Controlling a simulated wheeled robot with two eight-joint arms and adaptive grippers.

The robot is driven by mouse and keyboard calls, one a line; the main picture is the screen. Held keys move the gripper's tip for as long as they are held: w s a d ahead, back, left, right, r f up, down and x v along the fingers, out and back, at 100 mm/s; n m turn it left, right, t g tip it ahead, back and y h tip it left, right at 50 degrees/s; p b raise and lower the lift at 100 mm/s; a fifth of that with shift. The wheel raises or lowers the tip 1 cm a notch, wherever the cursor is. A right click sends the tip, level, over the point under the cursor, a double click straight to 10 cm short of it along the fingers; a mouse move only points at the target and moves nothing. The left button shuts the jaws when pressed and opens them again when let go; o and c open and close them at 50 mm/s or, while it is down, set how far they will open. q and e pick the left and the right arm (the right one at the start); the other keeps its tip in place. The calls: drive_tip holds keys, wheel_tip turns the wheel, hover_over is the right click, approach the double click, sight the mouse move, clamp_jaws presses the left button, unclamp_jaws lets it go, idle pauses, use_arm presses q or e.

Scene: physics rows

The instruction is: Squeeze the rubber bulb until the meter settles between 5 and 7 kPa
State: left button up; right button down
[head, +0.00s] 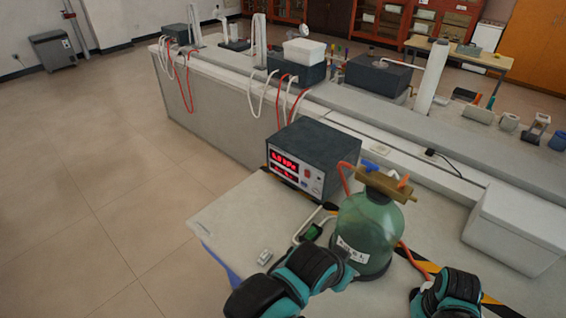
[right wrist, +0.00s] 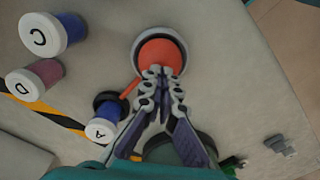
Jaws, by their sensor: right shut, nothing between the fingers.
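The meter (head: 315,158) is a dark box on the bench with red digits on its white front; the digits are too small to read surely. A green glass bottle (head: 366,240) with a brass fitting on top stands to its right, with red tubing attached. In the right wrist view the orange rubber bulb (right wrist: 160,50) sits in a dark, light-rimmed ring. My right gripper (right wrist: 160,72) is shut and empty, its tips overlapping the bulb's near edge in the picture; contact is unclear. My left gripper (head: 345,278) is beside the bottle's base, its fingers mostly hidden.
Lidded jars marked C (right wrist: 52,33), D (right wrist: 38,78) and A (right wrist: 105,128) stand near the bulb. A white box (head: 515,228) sits at the bench's right. A small grey object (head: 265,257) lies near the left edge. Yellow-black tape crosses the bench.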

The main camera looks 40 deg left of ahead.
drive_tip(key=shift+f+b, duration=1.55)
drive_tip(key=shift+f, duration=0.25)
drive_tip(key=shift+r, duration=0.25)
drive_tip(key=shift+r+p, duration=1.4)
drive_tip(key=shift+r, duration=0.15)
wheel_tip(320, 180, up, 7)
drive_tip(key=p, duration=0.5)
